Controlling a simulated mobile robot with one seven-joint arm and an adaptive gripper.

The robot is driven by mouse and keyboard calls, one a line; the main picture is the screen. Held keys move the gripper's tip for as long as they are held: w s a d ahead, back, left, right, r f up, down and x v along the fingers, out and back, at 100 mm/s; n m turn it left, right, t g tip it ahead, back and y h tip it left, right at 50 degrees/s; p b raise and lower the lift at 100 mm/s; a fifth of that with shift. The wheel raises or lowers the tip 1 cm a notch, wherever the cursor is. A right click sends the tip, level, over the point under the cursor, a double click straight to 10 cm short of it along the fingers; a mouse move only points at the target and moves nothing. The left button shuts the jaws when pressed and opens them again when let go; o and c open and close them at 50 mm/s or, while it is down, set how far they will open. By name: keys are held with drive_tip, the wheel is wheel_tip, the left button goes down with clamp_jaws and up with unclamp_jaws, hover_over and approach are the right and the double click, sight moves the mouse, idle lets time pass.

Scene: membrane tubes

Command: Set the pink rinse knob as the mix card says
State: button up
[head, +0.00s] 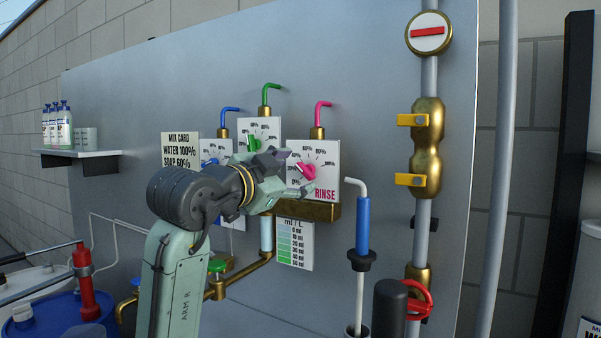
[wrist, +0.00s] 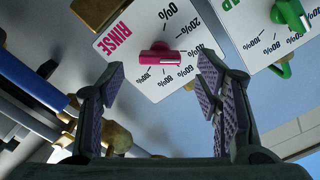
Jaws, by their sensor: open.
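The pink rinse knob (head: 308,171) sits on a white dial plate marked RINSE (head: 326,193), right of the green and blue dials. In the wrist view the pink knob (wrist: 152,56) shows between and beyond my fingertips, its bar lying across the dial. I cannot tell its exact setting. My gripper (head: 291,173) is open in front of the dial; in the wrist view its fingers (wrist: 162,72) stand apart, with nothing between the pads. The mix card (head: 181,148) reads WATER 100% and SOAP 60%; my arm hides anything lower.
The green dial plate (head: 261,127) is close beside the rinse plate. A brass block (head: 322,211) lies below it. A blue-handled wand (head: 362,222) and a brass-fitted pipe (head: 428,145) stand to the right. A shelf with bottles (head: 82,153) is at left.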

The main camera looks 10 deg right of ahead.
drive_tip(key=v, duration=0.8)
drive_tip(key=shift+a, duration=0.15)
drive_tip(key=shift+s, duration=0.1)
